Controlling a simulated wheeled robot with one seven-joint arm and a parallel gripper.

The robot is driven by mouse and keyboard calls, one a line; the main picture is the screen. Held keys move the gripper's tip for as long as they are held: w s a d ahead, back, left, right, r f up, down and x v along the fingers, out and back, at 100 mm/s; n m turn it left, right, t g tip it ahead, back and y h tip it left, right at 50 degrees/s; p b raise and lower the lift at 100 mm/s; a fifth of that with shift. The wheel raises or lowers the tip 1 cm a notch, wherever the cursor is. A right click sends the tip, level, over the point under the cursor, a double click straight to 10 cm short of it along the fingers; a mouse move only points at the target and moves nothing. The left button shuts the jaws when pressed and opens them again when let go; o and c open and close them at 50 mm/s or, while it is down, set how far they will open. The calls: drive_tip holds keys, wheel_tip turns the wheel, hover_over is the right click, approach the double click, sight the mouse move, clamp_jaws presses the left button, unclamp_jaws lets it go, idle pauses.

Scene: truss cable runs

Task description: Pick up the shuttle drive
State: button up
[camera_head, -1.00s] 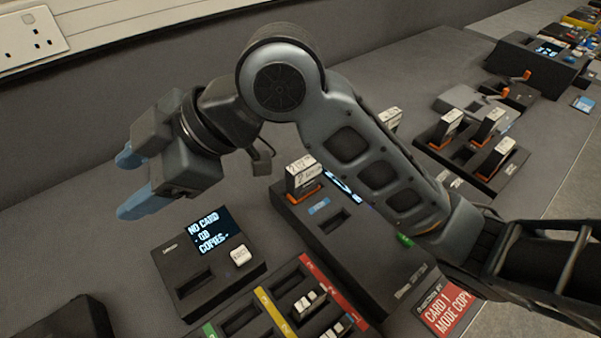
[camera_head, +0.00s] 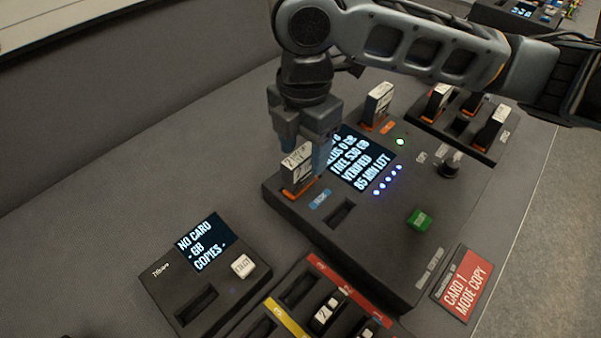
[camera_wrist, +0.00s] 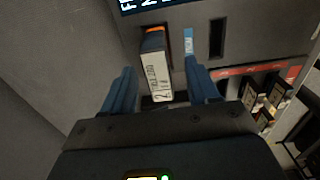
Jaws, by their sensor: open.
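A drive (camera_head: 297,172) with a white label and an orange base stands upright in the left slot of the large dark dock (camera_head: 385,240). I take it as the shuttle drive, but its label is too small to read surely. My gripper (camera_head: 303,148) points down over it, open, with blue fingers. In the wrist view the drive (camera_wrist: 158,75) stands between the two spread fingers (camera_wrist: 161,85), with gaps at both sides. The right finger hides part of the dock's screen.
A second labelled drive (camera_head: 379,102) stands at the dock's back edge. More drives sit in a dark rack (camera_head: 462,126) at the right. A small card reader (camera_head: 200,280) is at the front left, beside a colour-striped card tray (camera_head: 290,320). A red sign (camera_head: 466,284) lies at the front right.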

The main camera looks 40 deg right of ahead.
sight(301, 169)
drive_tip(key=f, duration=0.5)
drive_tip(key=shift+w+a, duration=0.1)
drive_tip(key=shift+a, duration=0.1)
clamp_jaws()
idle(0.3)
